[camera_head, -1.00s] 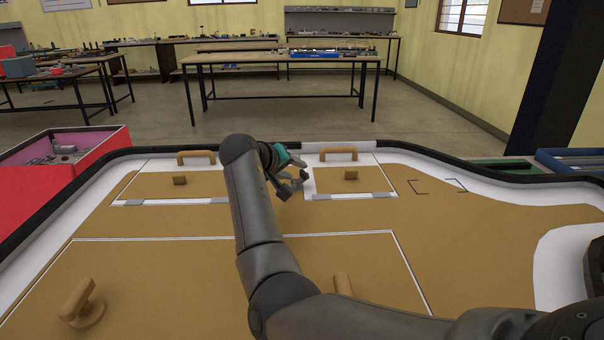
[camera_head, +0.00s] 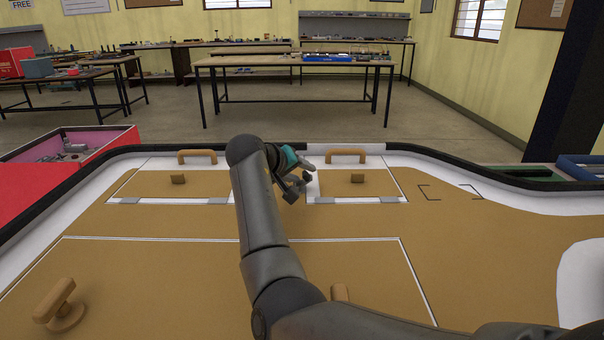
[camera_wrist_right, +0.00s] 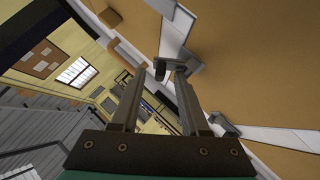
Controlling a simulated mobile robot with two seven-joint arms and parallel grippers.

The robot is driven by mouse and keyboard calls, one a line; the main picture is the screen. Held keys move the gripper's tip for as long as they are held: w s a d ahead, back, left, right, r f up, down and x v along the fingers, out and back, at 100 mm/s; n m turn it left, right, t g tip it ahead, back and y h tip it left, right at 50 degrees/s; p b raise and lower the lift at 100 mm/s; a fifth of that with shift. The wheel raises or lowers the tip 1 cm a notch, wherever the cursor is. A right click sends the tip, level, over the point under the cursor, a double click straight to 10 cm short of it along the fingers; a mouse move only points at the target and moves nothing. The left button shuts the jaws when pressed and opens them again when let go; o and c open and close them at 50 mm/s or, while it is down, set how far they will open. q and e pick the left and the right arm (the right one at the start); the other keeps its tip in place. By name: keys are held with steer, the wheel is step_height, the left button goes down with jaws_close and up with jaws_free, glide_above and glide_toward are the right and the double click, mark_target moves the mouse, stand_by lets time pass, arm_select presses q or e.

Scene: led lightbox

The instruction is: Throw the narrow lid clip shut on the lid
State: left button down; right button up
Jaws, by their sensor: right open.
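My right gripper (camera_head: 298,187) is open and empty, low over the board just left of the right back lid (camera_head: 378,188). That lid shows narrower than the left back lid (camera_head: 150,188), which my right arm partly covers. Which part is the clip I cannot tell. My left gripper is not seen.
A larger panel with a wooden handle (camera_head: 62,307) lies in front. A dark raised rim (camera_head: 440,157) edges the board. A red bin (camera_head: 70,150) stands at the left and a green tray (camera_head: 520,170) at the right. The board right of the lid is clear.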

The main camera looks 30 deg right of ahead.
jaws_close()
stand_by(0.3)
stand_by(0.3)
